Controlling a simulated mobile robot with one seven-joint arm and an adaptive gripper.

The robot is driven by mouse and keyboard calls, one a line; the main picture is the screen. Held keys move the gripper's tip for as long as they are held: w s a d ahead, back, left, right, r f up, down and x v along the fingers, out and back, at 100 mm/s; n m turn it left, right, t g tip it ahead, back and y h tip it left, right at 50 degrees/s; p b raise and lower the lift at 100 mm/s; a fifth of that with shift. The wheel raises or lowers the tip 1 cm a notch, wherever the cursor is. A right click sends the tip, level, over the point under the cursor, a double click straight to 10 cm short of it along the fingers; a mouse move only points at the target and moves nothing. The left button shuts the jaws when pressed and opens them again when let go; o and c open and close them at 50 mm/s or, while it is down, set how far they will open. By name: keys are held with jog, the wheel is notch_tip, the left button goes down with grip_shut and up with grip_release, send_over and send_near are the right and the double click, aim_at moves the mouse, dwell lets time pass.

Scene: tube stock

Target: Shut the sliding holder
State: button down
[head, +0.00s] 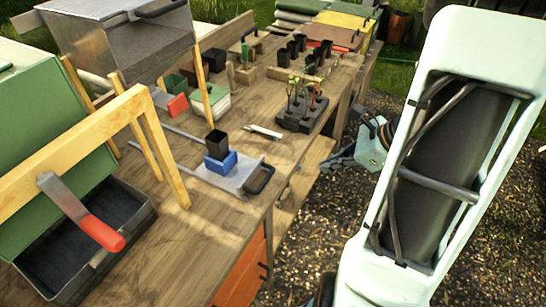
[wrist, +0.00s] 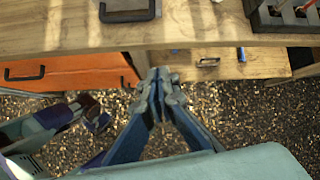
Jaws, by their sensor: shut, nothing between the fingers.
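The sliding holder is most likely the flat grey plate (head: 226,180) on the bench top, with a black handle (head: 263,179) at its front edge. Thin metal rails run back from it to the left, and it stands out from them near the bench edge. A blue block (head: 221,168) with a black pot (head: 216,145) sits on the plate. The handle also shows at the top of the wrist view (wrist: 128,11). My gripper (head: 328,163) is off the bench's front edge, apart from the handle. In the wrist view its fingers (wrist: 157,76) are together and empty.
Black tray with seedlings (head: 302,119) and a small white-handled tool (head: 263,132) lie behind the plate. Wooden frame (head: 155,135) and hanging red-handled trowel (head: 98,232) stand at left. Orange drawer (head: 240,275) and lower shelf (head: 300,175) are below. Gravel ground is open in front.

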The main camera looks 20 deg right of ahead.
jog(key=w+a+f, duration=0.2)
jog(key=a, duration=0.1)
jog(key=w+a+f+m+y, duration=0.1)
jog(key=w+a+f, duration=0.1)
jog(key=a, duration=0.1)
jog(key=w+a+f+m, duration=0.1)
jog(key=w+a+f, duration=0.1)
jog(key=a+f, duration=0.1)
jog(key=shift+w+a+f+t, duration=0.1)
jog(key=shift+w+a+t, duration=0.3)
jog(key=shift+a, duration=0.1)
jog(key=w+a+b, duration=0.1)
jog(key=w+a, duration=0.7)
jog(key=a, duration=0.1)
jog(key=w+a+b, duration=0.1)
jog(key=w+a, duration=0.8)
jog(key=shift+w, duration=0.15)
dwell(0.3)
jog(key=shift+d, duration=0.15)
